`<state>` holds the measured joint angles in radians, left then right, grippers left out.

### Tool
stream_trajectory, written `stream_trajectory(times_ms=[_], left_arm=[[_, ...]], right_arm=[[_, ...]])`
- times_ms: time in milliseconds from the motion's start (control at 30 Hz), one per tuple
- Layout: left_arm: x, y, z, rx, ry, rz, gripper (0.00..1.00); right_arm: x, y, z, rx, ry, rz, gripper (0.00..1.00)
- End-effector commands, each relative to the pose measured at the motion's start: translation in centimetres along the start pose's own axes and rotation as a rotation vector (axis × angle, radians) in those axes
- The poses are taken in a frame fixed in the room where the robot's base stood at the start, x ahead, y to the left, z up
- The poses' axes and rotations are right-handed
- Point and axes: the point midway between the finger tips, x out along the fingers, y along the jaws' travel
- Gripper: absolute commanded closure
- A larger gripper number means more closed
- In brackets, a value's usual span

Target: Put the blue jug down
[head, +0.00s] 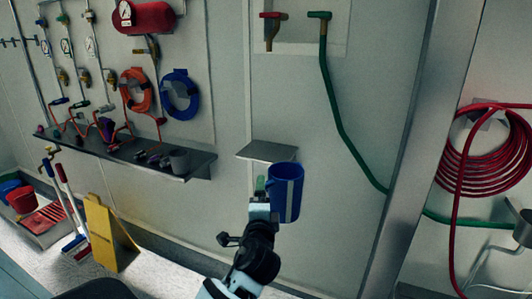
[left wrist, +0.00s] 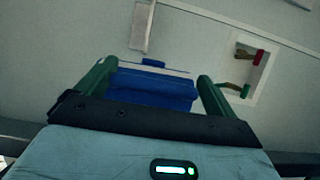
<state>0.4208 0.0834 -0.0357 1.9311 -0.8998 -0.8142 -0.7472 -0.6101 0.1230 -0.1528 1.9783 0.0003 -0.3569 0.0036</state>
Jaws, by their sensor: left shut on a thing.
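The blue jug (head: 289,197), with a pale vertical stripe on its side, is held upright in the air in the head view. My left gripper (head: 262,186) is shut on the jug at its left side. In the left wrist view the blue jug (left wrist: 150,88) lies between the two green fingers of my left gripper (left wrist: 157,76). A small grey metal shelf (head: 262,151) is on the wall just behind and above the jug, and the jug overlaps its right front part in the picture. The shelf's visible top is bare. My right gripper is not in view.
A long dark wall shelf (head: 110,150) at the left holds fittings and a grey cup (head: 179,161). A green hose (head: 337,120) hangs to the right of the jug. A metal post (head: 410,150) stands further right, before a coiled red hose (head: 460,165). A yellow floor sign (head: 104,235) stands lower left.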

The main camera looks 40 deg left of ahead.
Motion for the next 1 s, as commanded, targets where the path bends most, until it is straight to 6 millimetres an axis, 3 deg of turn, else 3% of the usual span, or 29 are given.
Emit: stream_trajectory(times_ms=[33,200,433,600,1000], left_arm=[[1.9,-2.1,0.3,-0.009,-0.053,-0.01,0.5],[6.7,-6.5,1.8,-0.006,-0.217,-0.009,0.5],[10.1,-10.9,3.1,-0.001,-0.353,-0.008,0.5],[10.8,-11.9,3.3,0.003,-0.385,-0.006,0.5],[10.6,-11.6,2.9,0.005,-0.389,-0.005,0.5]], right_arm=[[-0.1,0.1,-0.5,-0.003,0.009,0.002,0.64],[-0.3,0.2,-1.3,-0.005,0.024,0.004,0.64],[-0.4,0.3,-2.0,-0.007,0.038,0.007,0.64],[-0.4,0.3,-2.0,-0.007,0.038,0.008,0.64],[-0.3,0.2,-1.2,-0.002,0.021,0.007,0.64]])
